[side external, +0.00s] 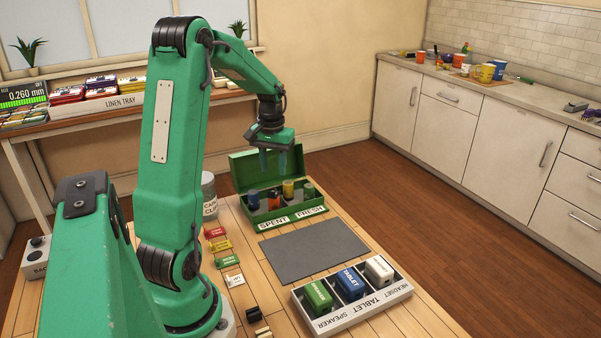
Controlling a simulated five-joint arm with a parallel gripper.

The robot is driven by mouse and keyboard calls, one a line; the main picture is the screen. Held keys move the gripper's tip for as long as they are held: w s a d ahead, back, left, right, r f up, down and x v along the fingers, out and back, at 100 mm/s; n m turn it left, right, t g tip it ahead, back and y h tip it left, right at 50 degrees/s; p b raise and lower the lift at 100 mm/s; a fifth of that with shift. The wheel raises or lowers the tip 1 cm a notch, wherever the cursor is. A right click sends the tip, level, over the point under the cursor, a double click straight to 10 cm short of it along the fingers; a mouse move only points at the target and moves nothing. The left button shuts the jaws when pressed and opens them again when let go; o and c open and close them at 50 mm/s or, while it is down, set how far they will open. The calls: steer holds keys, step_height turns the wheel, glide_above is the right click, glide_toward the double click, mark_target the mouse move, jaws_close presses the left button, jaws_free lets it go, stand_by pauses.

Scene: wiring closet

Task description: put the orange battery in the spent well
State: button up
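A green box (297,216) with its lid raised stands at the back of the table. Its front labels read SPENT on the left and FRESH on the right. Inside stand a blue battery (253,199) at the left, a small orange-red battery (274,198) near the middle, a yellow one (288,188) and a green one (308,190) at the right. The inner dividers are too small to make out, so I cannot tell which well each is in. My gripper (274,164) points down above the box, its fingers apart with nothing visible between them.
A grey mat (314,250) lies bare in front of the box. A white tray (350,317) holds green, blue and white blocks. A grey canister (209,190) and several coloured tags (220,245) are left of the box. The raised lid (267,168) stands behind the wells.

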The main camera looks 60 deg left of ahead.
steer(key=s+d+r+m+t, duration=0.1)
steer(key=d+r+m, duration=0.1)
steer(key=d+r, duration=0.35)
steer(key=s+d+r+m+t+y, duration=0.1)
steer(key=d+r+m, duration=0.1)
steer(key=d, duration=0.7)
steer(key=d+r+m+t, duration=0.2)
steer(key=d+r, duration=0.1)
steer(key=d, duration=0.5)
steer(key=s+d+m+t+h, duration=0.1)
steer(key=s+d+m, duration=0.1)
steer(key=s+d, duration=0.4)
steer(key=shift+s+d+m+t, duration=0.15)
steer(key=shift+d+m+t, duration=0.2)
steer(key=shift+d, duration=0.3)
